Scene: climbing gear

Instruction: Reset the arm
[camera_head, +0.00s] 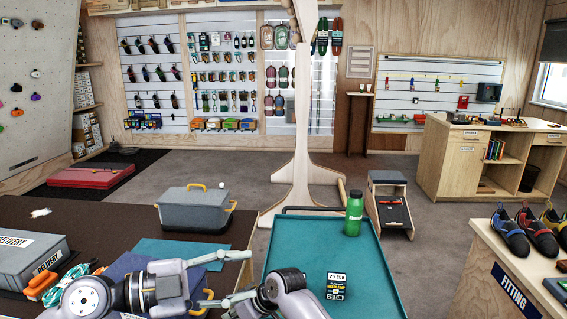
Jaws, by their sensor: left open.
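My left arm comes in at the bottom left, and its gripper (230,277) points right over the front right part of the brown table. Its jaws are apart, and I see nothing held between them. A grey link of my right arm shows at the bottom middle, in front of the teal table.
The brown table (95,212) bears a grey toolbox (193,208), a delivery box (28,262) and a teal mat (178,252). The teal table (322,256) bears a green bottle (353,213) and a price sign (336,286). Shoes (511,231) stand on the fitting bench at right.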

